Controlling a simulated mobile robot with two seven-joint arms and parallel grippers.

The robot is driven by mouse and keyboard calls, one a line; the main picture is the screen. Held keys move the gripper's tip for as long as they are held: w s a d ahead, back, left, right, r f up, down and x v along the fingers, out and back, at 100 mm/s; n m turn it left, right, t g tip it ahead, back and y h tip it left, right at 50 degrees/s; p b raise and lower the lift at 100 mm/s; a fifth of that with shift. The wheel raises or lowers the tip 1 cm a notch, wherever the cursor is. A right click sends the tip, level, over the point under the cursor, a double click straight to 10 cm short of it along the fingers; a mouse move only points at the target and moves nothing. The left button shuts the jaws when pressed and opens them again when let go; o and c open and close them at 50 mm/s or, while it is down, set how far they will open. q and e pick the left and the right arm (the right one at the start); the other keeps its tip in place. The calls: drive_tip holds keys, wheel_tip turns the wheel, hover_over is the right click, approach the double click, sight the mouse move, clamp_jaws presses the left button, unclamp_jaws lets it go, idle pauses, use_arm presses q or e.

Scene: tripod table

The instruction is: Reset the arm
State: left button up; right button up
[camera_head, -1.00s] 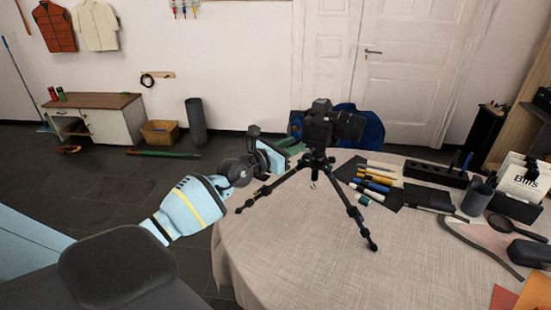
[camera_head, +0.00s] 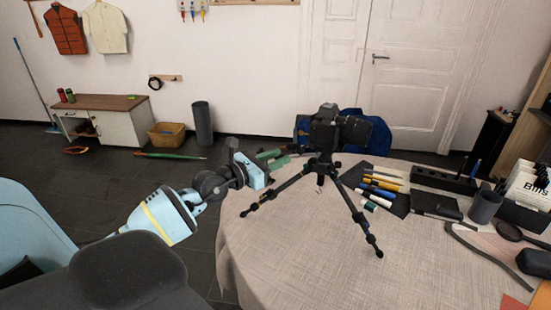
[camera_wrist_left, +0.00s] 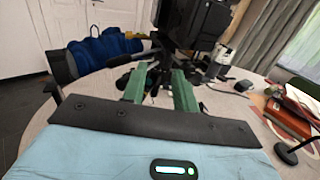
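My left gripper (camera_head: 274,158) is at the table's left edge, to the left of the tripod. In the left wrist view the camera (camera_wrist_left: 195,18) is beyond the fingertips, and the tripod is partly hidden behind the fingers. Contact between fingers and tripod does not show. My right gripper is in neither view.
The cloth-covered table (camera_head: 290,250) is bare at its front left. Pens (camera_head: 380,185) on a dark mat, a pen cup (camera_head: 485,205) and a dark organizer (camera_head: 443,180) lie right of the tripod. A chair with blue cloth (camera_wrist_left: 100,48) stands behind the table.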

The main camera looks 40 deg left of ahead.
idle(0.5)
